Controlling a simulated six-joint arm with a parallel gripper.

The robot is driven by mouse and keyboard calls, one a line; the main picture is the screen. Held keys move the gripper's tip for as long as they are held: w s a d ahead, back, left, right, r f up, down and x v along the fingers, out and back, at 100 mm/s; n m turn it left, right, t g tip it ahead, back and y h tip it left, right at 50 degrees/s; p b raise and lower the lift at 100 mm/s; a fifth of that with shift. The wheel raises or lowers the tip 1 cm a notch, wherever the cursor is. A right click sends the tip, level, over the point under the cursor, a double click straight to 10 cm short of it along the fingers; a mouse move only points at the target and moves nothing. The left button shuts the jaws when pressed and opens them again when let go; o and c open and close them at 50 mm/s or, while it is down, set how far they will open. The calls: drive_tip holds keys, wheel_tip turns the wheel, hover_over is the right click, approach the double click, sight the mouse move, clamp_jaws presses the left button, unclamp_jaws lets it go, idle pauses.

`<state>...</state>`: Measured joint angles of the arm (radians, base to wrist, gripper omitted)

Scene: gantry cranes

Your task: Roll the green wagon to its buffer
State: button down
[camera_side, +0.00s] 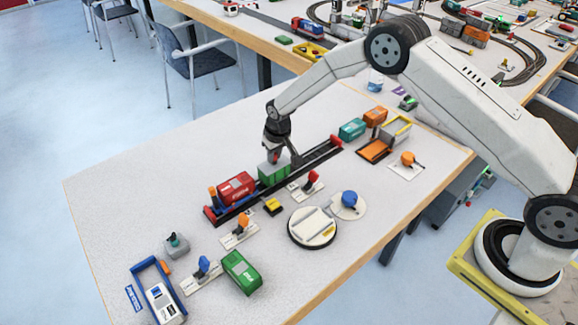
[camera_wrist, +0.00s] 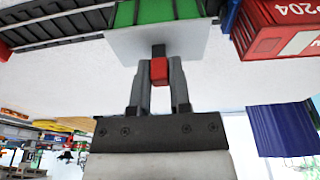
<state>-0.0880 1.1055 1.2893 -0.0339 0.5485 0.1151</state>
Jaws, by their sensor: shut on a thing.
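The green wagon (camera_side: 272,175) stands on a dark straight track (camera_side: 310,157) in the side view, just right of a red wagon (camera_side: 236,187). My gripper (camera_side: 275,158) is above it, pointing down. In the wrist view the green wagon (camera_wrist: 158,11) is at the top, with a pale plate (camera_wrist: 125,45) and a short dark post ending in a red knob (camera_wrist: 159,72). My gripper's fingers (camera_wrist: 160,85) are shut on that knob. Red end pieces stand at the track's far right end (camera_side: 336,141) and near left end (camera_side: 208,214). I cannot tell which is the green wagon's buffer.
Levers with red (camera_side: 313,177), orange (camera_side: 241,221) and blue (camera_side: 203,265) knobs stand in front of the track. A round turntable (camera_side: 312,228) and a loose green container (camera_side: 241,272) are nearer. Teal (camera_side: 352,129) and orange (camera_side: 375,116) containers stand beyond the right end.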

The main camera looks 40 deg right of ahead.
drive_tip(key=d, duration=1.9)
drive_tip(key=shift+c, duration=2.4)
unclamp_jaws()
idle(1.2)
drive_tip(key=shift+r, duration=0.1)
wheel_tip(320, 180, up, 7)
idle(1.0)
idle(0.3)
